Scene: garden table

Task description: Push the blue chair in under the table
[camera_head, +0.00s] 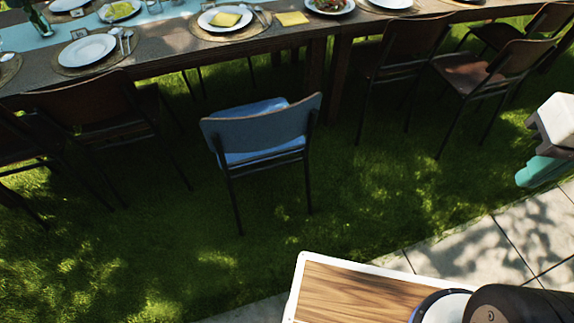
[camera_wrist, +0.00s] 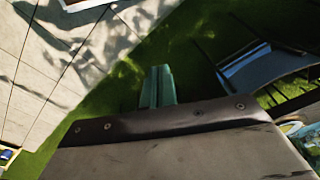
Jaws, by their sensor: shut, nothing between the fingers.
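The blue chair (camera_head: 262,131) stands upright on the grass, its back toward me and its seat facing the long wooden table (camera_head: 160,52). Its seat front is close to the table's near edge; I cannot tell how much lies under it. It also shows at the right of the wrist view (camera_wrist: 258,72). My gripper (camera_head: 531,176), with teal fingers, is at the right edge of the head view, well right of the chair and apart from it. In the wrist view its teal fingers (camera_wrist: 158,86) are together, with nothing between them.
A brown chair (camera_head: 85,105) stands left of the blue chair, and brown chairs (camera_head: 405,48) (camera_head: 490,72) stand to its right. The grass (camera_head: 150,255) behind the blue chair is clear. Stone paving (camera_head: 470,252) borders the grass. Plates (camera_head: 88,50) and placemats are on the table.

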